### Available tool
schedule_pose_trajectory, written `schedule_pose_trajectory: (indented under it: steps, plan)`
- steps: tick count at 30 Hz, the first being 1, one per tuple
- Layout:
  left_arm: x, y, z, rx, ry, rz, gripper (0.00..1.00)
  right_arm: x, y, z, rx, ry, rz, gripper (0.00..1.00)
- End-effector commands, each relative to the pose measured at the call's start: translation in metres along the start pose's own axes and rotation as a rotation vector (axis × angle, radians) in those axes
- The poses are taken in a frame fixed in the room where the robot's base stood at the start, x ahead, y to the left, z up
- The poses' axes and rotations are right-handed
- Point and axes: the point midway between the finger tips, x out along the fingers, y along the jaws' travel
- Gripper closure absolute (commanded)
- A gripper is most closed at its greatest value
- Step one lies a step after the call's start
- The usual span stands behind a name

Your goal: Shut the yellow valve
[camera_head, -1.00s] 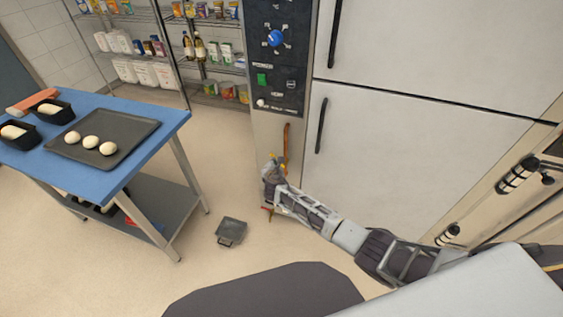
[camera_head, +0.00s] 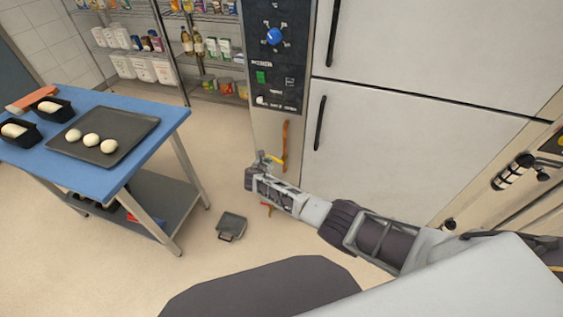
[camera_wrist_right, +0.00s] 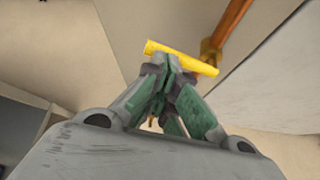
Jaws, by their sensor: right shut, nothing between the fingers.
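The yellow valve handle (camera_head: 274,159) is on the orange-brown pipe (camera_head: 285,135) on the lower front of the oven control column. In the right wrist view, the yellow handle (camera_wrist_right: 182,57) sticks out to the left from the pipe (camera_wrist_right: 230,27), roughly crosswise to it. My right gripper (camera_head: 261,159) is shut and empty at the handle's free end. In the right wrist view its closed fingertips (camera_wrist_right: 168,62) overlap the handle's near edge; I cannot tell whether they touch it. My left gripper is not in view.
The control panel (camera_head: 274,55) with a blue knob is above the pipe. Large pale doors (camera_head: 415,150) stand to the right. A blue table (camera_head: 150,101) with a dough tray is at the left. A small dark object (camera_head: 231,226) lies on the floor.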

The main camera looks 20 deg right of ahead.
Motion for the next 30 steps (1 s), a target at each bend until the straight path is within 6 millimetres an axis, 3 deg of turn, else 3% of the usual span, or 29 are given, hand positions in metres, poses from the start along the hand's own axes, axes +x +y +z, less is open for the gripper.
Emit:
schedule_pose_trajectory:
  steps: [6,30]
  plan:
    - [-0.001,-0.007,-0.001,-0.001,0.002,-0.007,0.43,0.0,-0.002,0.0,0.004,0.0,0.002,1.0]
    - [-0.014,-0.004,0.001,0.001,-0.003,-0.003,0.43,0.0,-0.017,0.001,0.005,0.0,0.003,1.0]
